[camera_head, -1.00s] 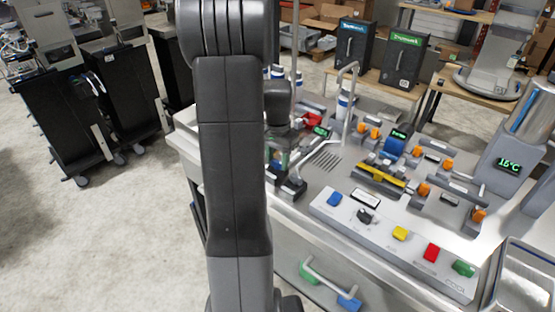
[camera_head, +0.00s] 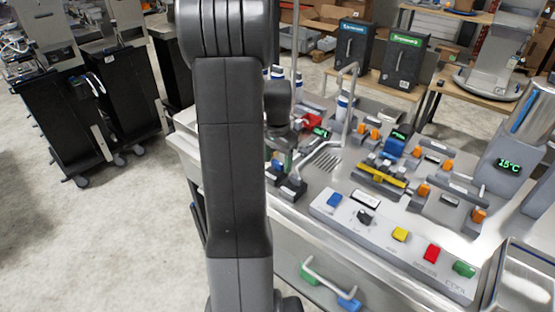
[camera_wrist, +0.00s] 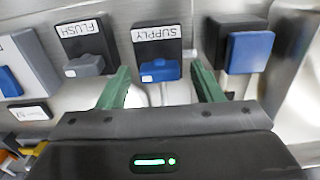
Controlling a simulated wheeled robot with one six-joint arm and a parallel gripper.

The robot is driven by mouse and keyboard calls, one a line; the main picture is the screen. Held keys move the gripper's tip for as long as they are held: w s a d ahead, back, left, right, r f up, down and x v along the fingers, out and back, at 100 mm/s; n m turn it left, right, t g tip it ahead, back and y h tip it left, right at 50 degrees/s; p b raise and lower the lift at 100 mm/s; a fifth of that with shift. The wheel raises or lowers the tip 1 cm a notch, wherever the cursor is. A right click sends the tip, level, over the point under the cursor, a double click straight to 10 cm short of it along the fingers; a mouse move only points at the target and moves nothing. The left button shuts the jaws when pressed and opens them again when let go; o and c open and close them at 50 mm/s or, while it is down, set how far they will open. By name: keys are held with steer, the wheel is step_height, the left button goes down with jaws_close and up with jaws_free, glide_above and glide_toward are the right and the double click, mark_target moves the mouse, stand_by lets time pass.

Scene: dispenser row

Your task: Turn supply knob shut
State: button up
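The supply knob (camera_wrist: 160,70) is blue and sits below an upside-down SUPPLY label on a dark plate (camera_wrist: 157,42), in the middle of the wrist view. My gripper (camera_wrist: 162,82) is open, with one green finger on each side of the knob in the picture. I see no contact between the fingers and the knob. In the head view my arm covers much of the left middle, and I cannot make out the supply knob or the fingertips clearly there.
A grey FLUSH knob (camera_wrist: 85,65) is left of the supply knob, and a blue block (camera_wrist: 248,52) is close to the right finger. In the head view a button panel (camera_head: 385,243) and a curved tap (camera_head: 345,105) stand on the bench.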

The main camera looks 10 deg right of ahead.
mark_target(278, 162)
step_height(278, 162, up, 14)
steer(key=shift+b, duration=0.3)
stand_by(0.3)
steer(key=shift+f, duration=0.2)
step_height(278, 162, down, 14)
steer(key=shift+r+p, duration=0.1)
steer(key=shift+p, duration=0.2)
steer(key=shift+r, duration=0.1)
stand_by(0.4)
